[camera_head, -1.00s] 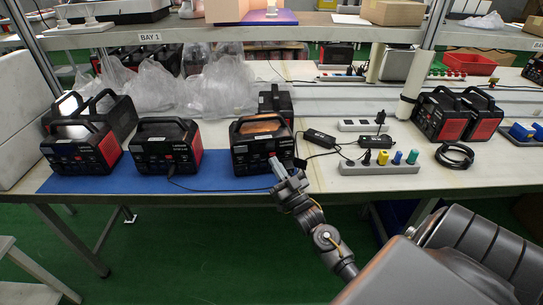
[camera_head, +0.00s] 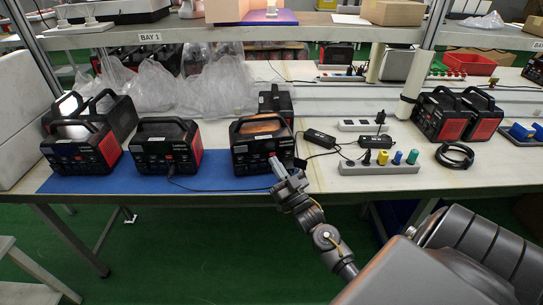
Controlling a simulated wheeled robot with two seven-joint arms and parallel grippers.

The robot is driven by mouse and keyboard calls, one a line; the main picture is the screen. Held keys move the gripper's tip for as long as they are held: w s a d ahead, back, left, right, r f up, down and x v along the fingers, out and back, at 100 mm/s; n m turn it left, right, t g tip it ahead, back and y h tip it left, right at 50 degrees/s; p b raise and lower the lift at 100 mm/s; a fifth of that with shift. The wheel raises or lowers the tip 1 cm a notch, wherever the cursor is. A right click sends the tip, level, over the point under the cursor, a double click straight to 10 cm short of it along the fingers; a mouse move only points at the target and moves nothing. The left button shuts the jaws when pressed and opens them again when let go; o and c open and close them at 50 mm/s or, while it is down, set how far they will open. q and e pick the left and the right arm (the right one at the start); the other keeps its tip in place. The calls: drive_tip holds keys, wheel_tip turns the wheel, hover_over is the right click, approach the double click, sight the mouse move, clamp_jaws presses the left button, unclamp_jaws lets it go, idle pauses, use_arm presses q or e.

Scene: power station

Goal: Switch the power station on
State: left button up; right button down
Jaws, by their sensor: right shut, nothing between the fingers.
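Several black and red power stations with top handles stand on the bench. One power station (camera_head: 254,151) stands at the right end of the blue mat (camera_head: 110,184), with its front panel towards me. My right gripper (camera_head: 279,170) is shut and empty, with its tip at the lower right of that front panel. I cannot tell whether the tip touches the panel, and it hides part of it. Another power station (camera_head: 166,148) stands to the left, with a cable at its front. My left gripper is not in view.
A power strip (camera_head: 378,168) with coloured plugs and black adapters (camera_head: 320,138) lie right of my gripper. A coiled black cable (camera_head: 455,155) and more power stations (camera_head: 440,117) are further right. Clear plastic bags (camera_head: 218,88) lie behind. A shelf (camera_head: 270,29) spans above.

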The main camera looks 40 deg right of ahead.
drive_tip(key=shift+w+d, duration=0.15)
drive_tip(key=shift+w, duration=0.1)
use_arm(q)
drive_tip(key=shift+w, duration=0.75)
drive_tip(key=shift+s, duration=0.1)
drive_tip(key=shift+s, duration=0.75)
use_arm(e)
drive_tip(key=shift+w+d, duration=0.15)
drive_tip(key=shift+w, duration=0.15)
